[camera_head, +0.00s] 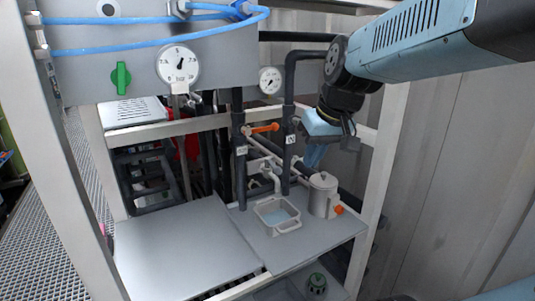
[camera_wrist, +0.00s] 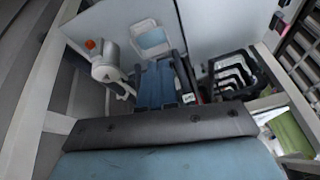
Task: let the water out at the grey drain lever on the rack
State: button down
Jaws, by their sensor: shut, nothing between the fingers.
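The pale grey drain valve and spout (camera_head: 267,168) sit on the rack's pipes, above a clear-sided white basin (camera_head: 292,227) with bluish water in it. I cannot tell the grey lever clearly apart from the pale fittings there. My gripper (camera_head: 313,158) hangs to the right of the dark upright pipe, higher than the basin and apart from the valve.
A white lidded jug (camera_head: 323,193) with an orange knob stands right of the basin, below my gripper. An orange lever (camera_head: 265,127) sticks out between two dark upright pipes. The grey shelf (camera_head: 185,245) at the left is bare. A white rack post (camera_head: 384,165) stands at the right.

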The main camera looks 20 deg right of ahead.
aim_at(273, 165)
jog(key=w+d+f+n+y, duration=0.1)
jog(key=w+d+f+y, duration=0.1)
jog(key=w+d, duration=0.35)
jog(key=w+d+f+y, duration=0.1)
jog(key=w+d+f, duration=0.1)
jog(key=w, duration=0.7)
jog(key=w+d+f+n+y, duration=0.1)
jog(key=w+d+f+y, duration=0.1)
jog(key=w+d, duration=0.35)
jog(key=w+a+f, duration=0.4)
jog(key=a+f, duration=0.3)
jog(key=a, duration=0.3)
jog(key=shift+a+f, duration=0.25)
jog(key=shift+a, duration=0.05)
jog(key=shift+d+m, duration=0.15)
jog(key=shift+m, duration=0.25)
